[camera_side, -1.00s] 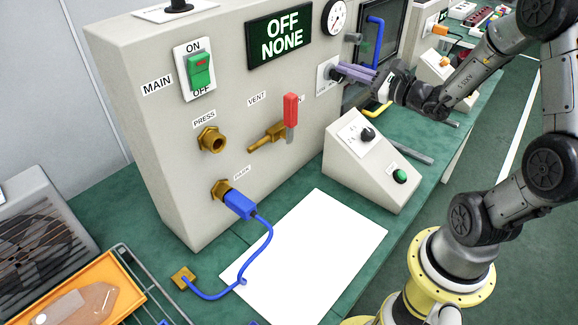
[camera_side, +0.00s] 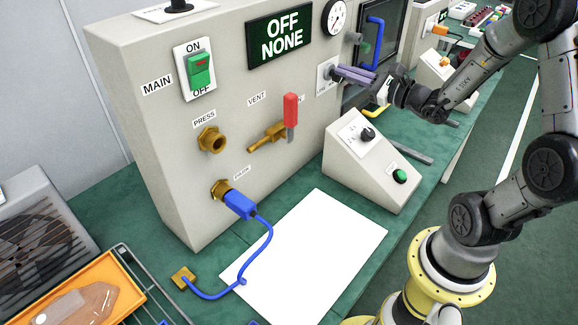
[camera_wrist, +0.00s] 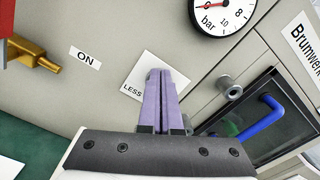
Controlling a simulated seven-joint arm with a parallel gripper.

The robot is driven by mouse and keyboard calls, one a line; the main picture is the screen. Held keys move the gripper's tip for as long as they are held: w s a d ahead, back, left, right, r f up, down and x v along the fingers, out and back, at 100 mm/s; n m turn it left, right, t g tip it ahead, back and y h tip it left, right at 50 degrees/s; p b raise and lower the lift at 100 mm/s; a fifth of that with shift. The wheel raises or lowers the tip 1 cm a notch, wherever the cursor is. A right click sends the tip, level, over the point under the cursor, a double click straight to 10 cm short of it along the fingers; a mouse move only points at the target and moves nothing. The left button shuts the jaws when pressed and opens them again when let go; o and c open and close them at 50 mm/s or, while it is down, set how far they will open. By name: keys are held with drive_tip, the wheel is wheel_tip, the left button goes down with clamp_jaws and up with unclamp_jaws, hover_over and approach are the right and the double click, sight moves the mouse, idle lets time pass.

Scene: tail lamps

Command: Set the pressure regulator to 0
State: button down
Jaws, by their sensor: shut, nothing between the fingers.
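My gripper (camera_side: 337,72) points at the tall panel of the test bench, and its purple fingers are shut together. In the wrist view the fingertips (camera_wrist: 160,73) lie over a white plate (camera_wrist: 143,67) marked "LESS". The fingers cover the middle of this plate, so any regulator knob there is hidden. I cannot tell whether the fingertips touch it. The plate also shows in the side view (camera_side: 324,80). A round pressure gauge (camera_side: 336,16) sits above it. In the wrist view the gauge (camera_wrist: 222,14), marked "bar", is cut by the top edge, with its red needle pointing left.
A dark display (camera_side: 280,36) reads "OFF NONE". A red-handled vent valve (camera_side: 290,110) is left of the fingers. A sloped control box (camera_side: 370,165) stands below my gripper. A blue handle (camera_wrist: 262,121) on a dark door is at the right in the wrist view.

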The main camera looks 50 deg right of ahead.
drive_tip(key=shift+a+f, duration=0.1)
drive_tip(key=shift+f, duration=0.25)
drive_tip(key=shift+a+r, duration=0.1)
drive_tip(key=s, duration=0.6)
drive_tip(key=shift+r, duration=0.45)
drive_tip(key=shift+a, duration=0.15)
